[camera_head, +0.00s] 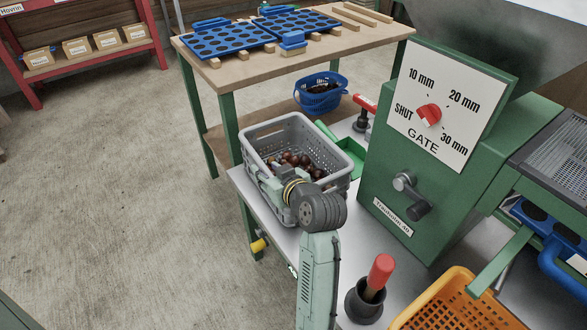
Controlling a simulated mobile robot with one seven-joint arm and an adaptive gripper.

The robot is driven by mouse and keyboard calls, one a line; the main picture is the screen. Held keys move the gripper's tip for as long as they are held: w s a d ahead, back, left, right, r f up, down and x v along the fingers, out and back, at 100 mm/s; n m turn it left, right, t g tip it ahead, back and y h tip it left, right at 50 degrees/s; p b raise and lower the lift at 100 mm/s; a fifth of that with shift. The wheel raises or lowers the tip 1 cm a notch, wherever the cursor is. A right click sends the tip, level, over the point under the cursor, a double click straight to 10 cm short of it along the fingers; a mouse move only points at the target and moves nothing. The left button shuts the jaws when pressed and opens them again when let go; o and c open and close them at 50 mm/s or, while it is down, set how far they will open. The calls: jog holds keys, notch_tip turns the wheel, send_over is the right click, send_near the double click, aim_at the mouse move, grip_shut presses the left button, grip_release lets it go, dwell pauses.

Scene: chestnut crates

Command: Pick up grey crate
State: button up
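The grey crate (275,139) is an open plastic basket with slotted walls. It stands upright on the metal bench, left of the green machine, with several brown chestnuts (300,161) inside. My gripper (262,178) is at the crate's near left side, close against its rim. My own wrist and arm hide part of the crate's near wall. The fingertips are too small and partly hidden, so I cannot tell whether they are apart or closed on the rim. The crate appears to rest on the bench.
The green machine (378,170) with a gate dial stands right of the crate. A red-handled plunger (376,280) and an orange crate (455,303) are at the front. A blue basket (320,97) sits behind. Floor to the left is clear.

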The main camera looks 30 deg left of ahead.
jog(key=shift+x, duration=1.35)
jog(key=shift+c, duration=0.5)
grip_shut()
jog(key=shift+r, duration=0.25)
